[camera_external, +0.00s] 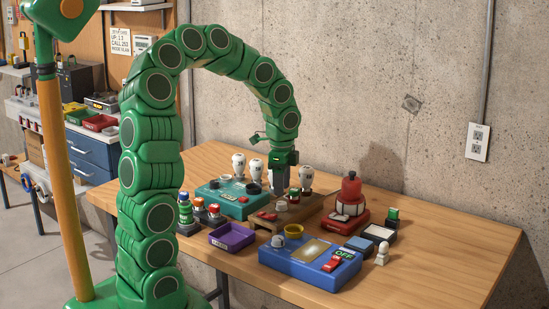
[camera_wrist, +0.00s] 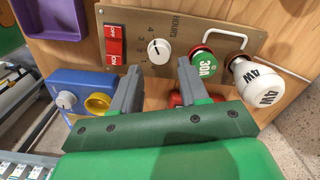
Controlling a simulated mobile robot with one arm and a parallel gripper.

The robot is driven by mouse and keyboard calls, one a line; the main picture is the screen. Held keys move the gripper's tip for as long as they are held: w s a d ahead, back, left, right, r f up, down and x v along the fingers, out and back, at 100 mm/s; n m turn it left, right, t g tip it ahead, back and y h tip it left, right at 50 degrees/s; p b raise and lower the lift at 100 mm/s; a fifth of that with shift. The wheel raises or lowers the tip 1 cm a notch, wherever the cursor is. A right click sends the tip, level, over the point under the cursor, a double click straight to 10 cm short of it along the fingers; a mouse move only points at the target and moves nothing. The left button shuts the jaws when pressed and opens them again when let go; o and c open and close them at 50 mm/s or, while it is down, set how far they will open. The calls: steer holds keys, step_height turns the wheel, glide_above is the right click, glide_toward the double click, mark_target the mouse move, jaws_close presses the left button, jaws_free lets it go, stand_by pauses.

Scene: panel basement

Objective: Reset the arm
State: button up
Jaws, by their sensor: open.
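My green segmented arm arches over the wooden table in the external view, and my gripper (camera_external: 280,180) points down above the brown panel (camera_external: 262,222). In the wrist view my gripper (camera_wrist: 160,66) has its two grey fingers apart with nothing held between them. Beyond the fingertips is the panel's front (camera_wrist: 183,20), with a white dial (camera_wrist: 158,51) marked HOURS, a red switch (camera_wrist: 115,45) and a green 30A piece (camera_wrist: 203,63). I cannot tell whether a fingertip touches the green piece.
A white 4W bulb (camera_wrist: 262,84) stands right of the fingers. Around the panel are a teal box (camera_external: 229,199), a blue box (camera_external: 310,262), a purple tray (camera_external: 232,237) and a red device (camera_external: 347,210).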

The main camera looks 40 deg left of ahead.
steer(key=shift+r, duration=1.3)
steer(key=shift+s+r, duration=0.15)
steer(key=s+a+r+n, duration=0.1)
steer(key=s+r+n, duration=0.45)
steer(key=s, duration=0.45)
steer(key=s+r+n, duration=0.4)
steer(key=s+n, duration=0.2)
steer(key=s, duration=0.3)
steer(key=s+f+n+g, duration=0.1)
steer(key=s+f+n, duration=0.2)
steer(key=s, duration=1)
steer(key=shift+s+d+f+g, duration=0.3)
steer(key=shift+f+g, duration=0.1)
steer(key=shift+f, duration=0.1)
